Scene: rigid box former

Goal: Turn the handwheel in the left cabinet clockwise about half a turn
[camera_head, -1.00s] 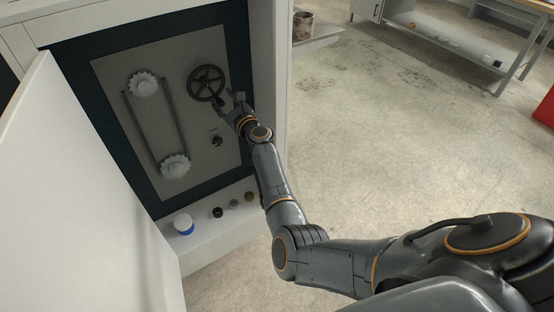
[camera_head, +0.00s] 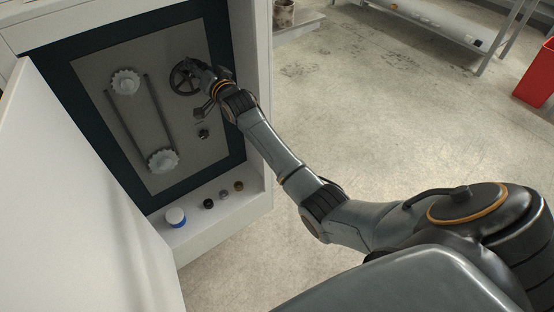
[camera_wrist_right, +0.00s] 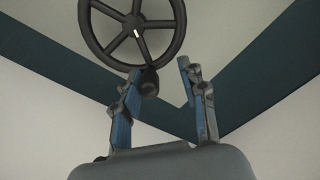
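The black spoked handwheel (camera_head: 176,79) is on the grey panel inside the open cabinet at the left. It also shows at the top of the wrist view (camera_wrist_right: 105,48), with a dark knob (camera_wrist_right: 150,84) at its lower rim. My right gripper (camera_head: 193,90) is at the wheel's right side and hides part of its rim. In the wrist view my right gripper (camera_wrist_right: 160,70) is open. The knob lies between the fingers in the picture, close to the left one; I cannot tell whether they touch. My left gripper is not in view.
Two pale sprockets (camera_head: 125,82) (camera_head: 163,161) with a chain stand left of the wheel. A small dark knob (camera_head: 203,133) is below it. Several small items, including a blue-and-white jar (camera_head: 175,217), sit on the cabinet ledge. The open white door (camera_head: 75,190) fills the left.

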